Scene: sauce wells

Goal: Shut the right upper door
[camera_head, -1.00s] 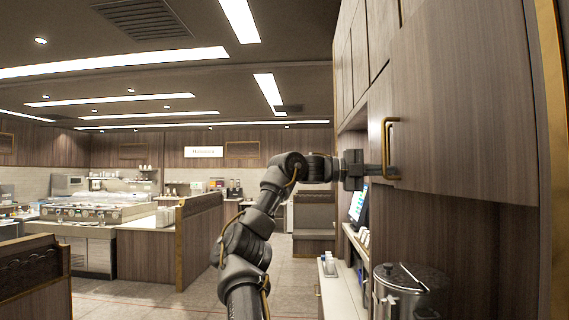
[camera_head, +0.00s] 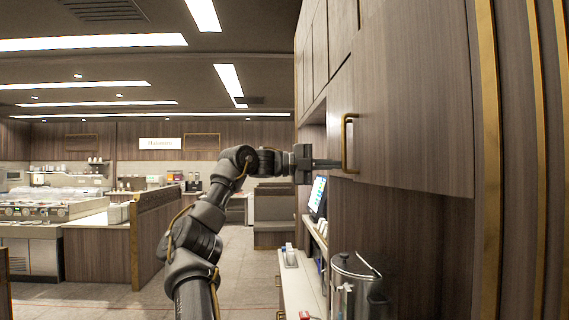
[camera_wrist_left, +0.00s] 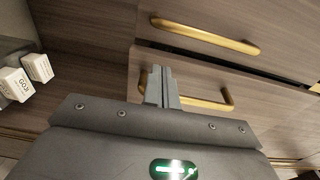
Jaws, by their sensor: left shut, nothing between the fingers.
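The right upper door (camera_head: 415,100) is a large brown wood-grain panel at the right of the head view, with a vertical brass handle (camera_head: 348,143) near its left edge. In the left wrist view, the closed fingers (camera_wrist_left: 161,85) point at wooden fronts, beside one brass handle (camera_wrist_left: 210,103). A second brass handle (camera_wrist_left: 205,35) sits on the neighbouring panel, across a dark seam. My right gripper is out of view.
Below the upper cabinets, a counter (camera_head: 300,285) holds a screen (camera_head: 317,195) and a metal pot (camera_head: 350,285). A brass-edged post (camera_head: 486,150) borders the door on the right. A low wooden partition (camera_head: 160,230) stands left; tiled floor lies open between.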

